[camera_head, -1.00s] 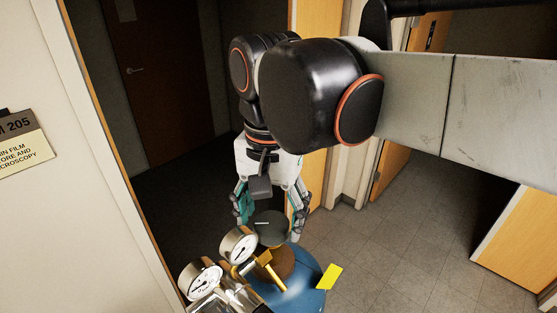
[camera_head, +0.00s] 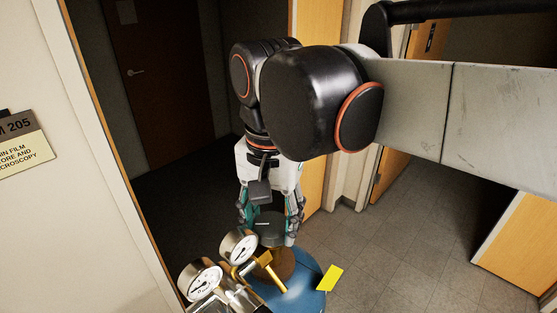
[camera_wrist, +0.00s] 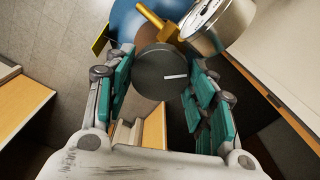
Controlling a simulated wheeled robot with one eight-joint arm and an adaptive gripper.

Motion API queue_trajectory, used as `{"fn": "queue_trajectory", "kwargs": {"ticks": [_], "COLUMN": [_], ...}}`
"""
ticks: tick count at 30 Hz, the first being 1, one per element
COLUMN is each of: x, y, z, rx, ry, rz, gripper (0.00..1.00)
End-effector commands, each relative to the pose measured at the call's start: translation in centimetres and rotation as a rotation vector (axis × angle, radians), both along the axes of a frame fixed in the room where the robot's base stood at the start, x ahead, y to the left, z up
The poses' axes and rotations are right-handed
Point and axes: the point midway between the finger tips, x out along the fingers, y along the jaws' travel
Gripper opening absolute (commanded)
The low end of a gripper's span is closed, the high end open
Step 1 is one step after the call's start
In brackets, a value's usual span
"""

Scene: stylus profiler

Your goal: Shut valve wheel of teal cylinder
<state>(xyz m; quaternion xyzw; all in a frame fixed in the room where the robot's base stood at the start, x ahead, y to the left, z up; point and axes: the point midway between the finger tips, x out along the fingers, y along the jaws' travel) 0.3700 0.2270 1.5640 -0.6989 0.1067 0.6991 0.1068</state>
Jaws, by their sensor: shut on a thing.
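The valve wheel (camera_head: 271,237) is a dark grey disc with a white line across its top. It sits above the brass-coloured valve of a blue cylinder (camera_head: 303,298), whose rounded shoulder shows at the bottom of the head view. My gripper (camera_head: 269,227) comes down from above with its teal-padded fingers on either side of the wheel, shut on it. In the wrist view the wheel (camera_wrist: 162,73) lies between the two fingers, its white line pointing roughly sideways. The cylinder's lower body is out of view.
Two round gauges (camera_head: 200,279) (camera_head: 238,246) on brass fittings stand close left of the wheel. A yellow tag (camera_head: 330,278) sticks out at the cylinder's right. A wall with a room sign (camera_head: 22,142) is at left. Tiled floor (camera_head: 400,240) lies open at right.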

Motion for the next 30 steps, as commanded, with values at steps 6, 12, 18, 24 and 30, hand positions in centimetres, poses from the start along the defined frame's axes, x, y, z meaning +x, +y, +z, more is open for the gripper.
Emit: {"fn": "queue_trajectory", "kwargs": {"ticks": [6,12,18,24,30], "x": [0.02,0.02,0.03,0.03,0.03], "y": [-0.02,0.00,0.01,0.01,-0.01], "z": [-0.02,-0.02,-0.03,-0.03,-0.04], "rx": [0.000,0.000,0.000,-0.001,-0.001], "ry": [-0.001,-0.001,-0.001,-0.001,-0.001], "rz": [-0.216,-0.471,-0.712,-0.820,-0.821], "gripper": [0.12,0.12,0.12,0.12,0.12]}}
